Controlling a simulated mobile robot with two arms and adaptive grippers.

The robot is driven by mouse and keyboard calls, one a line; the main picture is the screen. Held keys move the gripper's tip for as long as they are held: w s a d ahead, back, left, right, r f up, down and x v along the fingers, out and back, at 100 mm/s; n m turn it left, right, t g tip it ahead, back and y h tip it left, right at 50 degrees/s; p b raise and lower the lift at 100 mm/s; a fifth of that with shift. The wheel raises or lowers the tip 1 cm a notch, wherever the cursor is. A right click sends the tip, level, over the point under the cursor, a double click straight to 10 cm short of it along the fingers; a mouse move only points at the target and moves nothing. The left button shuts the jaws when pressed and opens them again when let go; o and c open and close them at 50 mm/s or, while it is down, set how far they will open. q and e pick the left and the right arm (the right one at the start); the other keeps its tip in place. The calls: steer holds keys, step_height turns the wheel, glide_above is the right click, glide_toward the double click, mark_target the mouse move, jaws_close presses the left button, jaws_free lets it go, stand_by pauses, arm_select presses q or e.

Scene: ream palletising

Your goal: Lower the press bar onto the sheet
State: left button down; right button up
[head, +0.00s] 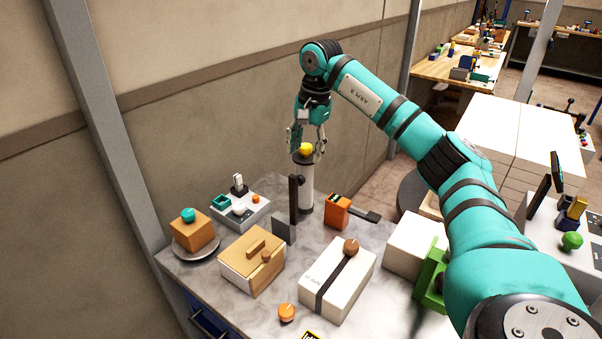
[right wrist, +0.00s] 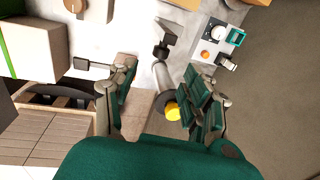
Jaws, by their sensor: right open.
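My right gripper (head: 306,146) is open at the top of a white upright cylinder (head: 306,185) with a yellow knob (head: 306,150). In the right wrist view the yellow knob (right wrist: 173,112) shows between the spread fingers (right wrist: 160,78), and I cannot tell whether they touch it. A dark upright bar (head: 294,200) with a grey plate at its foot stands just in front of the cylinder. No part is clearly marked as the press bar, and I cannot make out a sheet. My left gripper is not in view.
An orange cube (head: 194,233) sits on a plate at left. White stacks (head: 490,125) stand at right.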

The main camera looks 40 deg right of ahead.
mark_target(301, 176)
steer(key=f, duration=0.2)
steer(key=f+p, duration=0.1)
steer(key=f, duration=0.2)
steer(key=w+f, duration=0.1)
steer(key=f, duration=0.1)
steer(key=shift+w+a+f, duration=0.1)
steer(key=shift+a+f, duration=0.05)
steer(key=shift+f, duration=0.15)
steer(key=shift+w+f+p, duration=0.1)
steer(key=shift+f+p, duration=0.2)
steer(key=shift+f, duration=0.4)
steer(key=c, duration=0.6)
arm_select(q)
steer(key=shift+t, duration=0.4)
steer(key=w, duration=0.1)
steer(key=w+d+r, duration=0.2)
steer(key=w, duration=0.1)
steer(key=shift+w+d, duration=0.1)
arm_select(e)
jaws_close()
